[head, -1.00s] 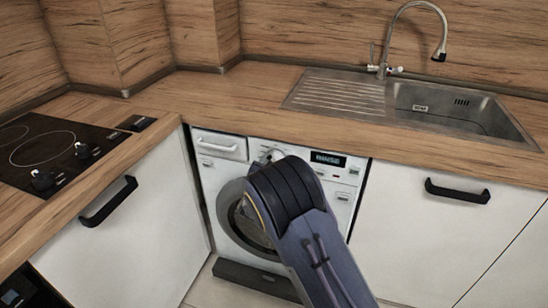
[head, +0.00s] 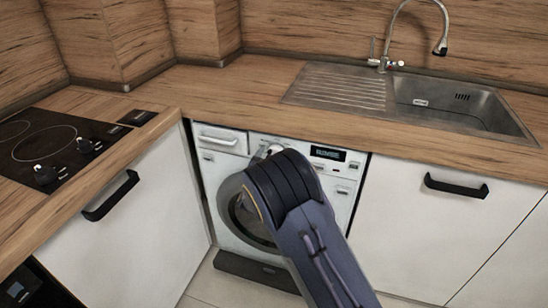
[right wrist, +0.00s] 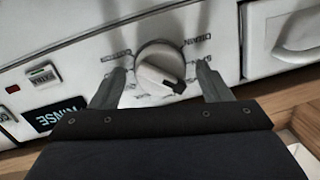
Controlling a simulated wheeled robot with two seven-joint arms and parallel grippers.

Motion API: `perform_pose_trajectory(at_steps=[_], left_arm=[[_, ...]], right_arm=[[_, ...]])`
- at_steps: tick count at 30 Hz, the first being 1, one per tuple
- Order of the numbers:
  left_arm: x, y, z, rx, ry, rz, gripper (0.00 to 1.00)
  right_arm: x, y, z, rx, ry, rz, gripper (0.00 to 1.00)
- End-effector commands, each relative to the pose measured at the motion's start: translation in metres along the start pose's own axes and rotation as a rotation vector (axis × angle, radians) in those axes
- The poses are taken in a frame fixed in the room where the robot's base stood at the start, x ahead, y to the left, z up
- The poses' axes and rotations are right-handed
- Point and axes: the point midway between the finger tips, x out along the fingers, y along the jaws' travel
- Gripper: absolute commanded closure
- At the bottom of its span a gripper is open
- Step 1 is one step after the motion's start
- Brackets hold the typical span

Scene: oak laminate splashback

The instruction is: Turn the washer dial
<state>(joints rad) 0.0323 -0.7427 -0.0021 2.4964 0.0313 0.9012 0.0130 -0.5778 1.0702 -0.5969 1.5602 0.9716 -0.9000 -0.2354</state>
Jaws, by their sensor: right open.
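The washer (head: 225,165) is white and stands under the counter, with its round door partly behind my right arm. In the right wrist view its dial (right wrist: 158,66) is a round white knob with a dark pointer mark at its lower right and printed labels around it. My right gripper (right wrist: 160,86) is open, with one finger on each side of the dial; I cannot tell whether either finger touches it. In the head view my right arm (head: 300,215) hides most of the dial. My left gripper is not in view.
The wooden counter (head: 240,90) overhangs the washer. A sink (head: 455,103) is at the right and a hob (head: 45,150) at the left. White cupboard doors with black handles flank the washer. The detergent drawer (right wrist: 296,30) is beside the dial.

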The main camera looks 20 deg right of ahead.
Motion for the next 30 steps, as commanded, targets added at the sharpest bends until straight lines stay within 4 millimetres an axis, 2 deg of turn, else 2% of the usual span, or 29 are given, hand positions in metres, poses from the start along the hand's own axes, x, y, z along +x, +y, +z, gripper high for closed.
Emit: perform_pose_trajectory(at_steps=[7,15,21,30], left_arm=[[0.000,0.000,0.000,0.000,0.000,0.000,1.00],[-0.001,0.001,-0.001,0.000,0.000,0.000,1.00],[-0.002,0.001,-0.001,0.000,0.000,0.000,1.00],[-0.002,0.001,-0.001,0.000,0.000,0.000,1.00]], right_arm=[[-0.007,-0.001,-0.001,0.001,0.001,0.000,0.29],[-0.052,-0.001,-0.001,0.002,-0.001,-0.002,0.29],[-0.074,0.000,0.000,0.001,0.000,-0.001,0.29],[-0.078,0.000,0.000,0.001,0.000,0.000,0.29]])
